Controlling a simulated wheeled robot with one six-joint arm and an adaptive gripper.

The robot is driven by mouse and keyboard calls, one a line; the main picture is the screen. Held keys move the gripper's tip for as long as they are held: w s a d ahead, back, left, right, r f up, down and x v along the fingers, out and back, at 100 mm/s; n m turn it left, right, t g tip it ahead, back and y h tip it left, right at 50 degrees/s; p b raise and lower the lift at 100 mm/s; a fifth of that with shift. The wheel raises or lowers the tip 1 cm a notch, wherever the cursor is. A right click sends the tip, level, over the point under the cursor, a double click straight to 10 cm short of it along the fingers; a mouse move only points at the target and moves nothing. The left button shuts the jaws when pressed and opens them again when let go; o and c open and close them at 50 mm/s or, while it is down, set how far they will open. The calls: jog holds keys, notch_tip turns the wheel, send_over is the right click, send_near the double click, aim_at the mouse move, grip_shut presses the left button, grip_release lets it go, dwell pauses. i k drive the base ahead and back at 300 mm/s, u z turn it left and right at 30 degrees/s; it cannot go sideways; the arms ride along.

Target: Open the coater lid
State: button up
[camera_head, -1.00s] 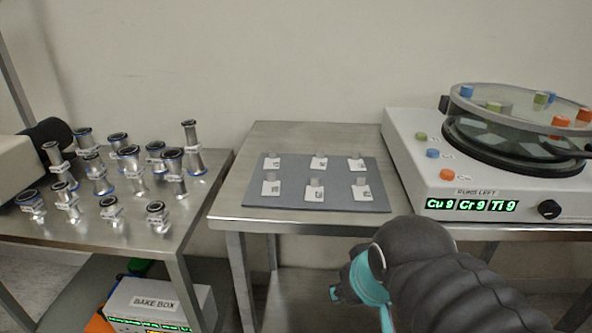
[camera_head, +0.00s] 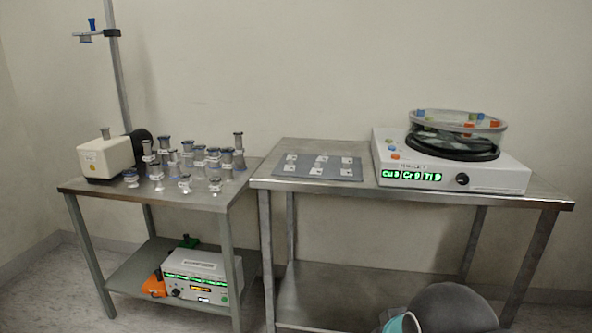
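The coater (camera_head: 490,178) is a white box at the right end of the right bench, with a lit green display and a black knob on its front. Its clear round lid (camera_head: 425,122) shows above a black ring (camera_head: 440,146) on top of the box. Small orange, green and blue pieces show on or through the lid. How far the lid stands open is hard to tell from here. Part of my dark arm with a teal band shows at the bottom edge, well below and in front of the coater. My gripper's fingers are not visible.
A grey mat (camera_head: 290,173) with several small labelled pieces lies left of the coater. The right bench's lower shelf (camera_head: 350,285) looks clear.

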aim_at(439, 118)
jog(key=u, duration=0.65)
jog(key=i, duration=1.15)
jog(key=z, duration=0.65)
jog(key=i, duration=0.45)
jog(key=z, duration=2.2)
jog(key=k, duration=0.7)
jog(key=u, duration=1.2)
jog(key=i, duration=0.5)
jog(key=z, duration=0.1)
jog(key=k, duration=0.15)
jog(key=u, duration=0.05)
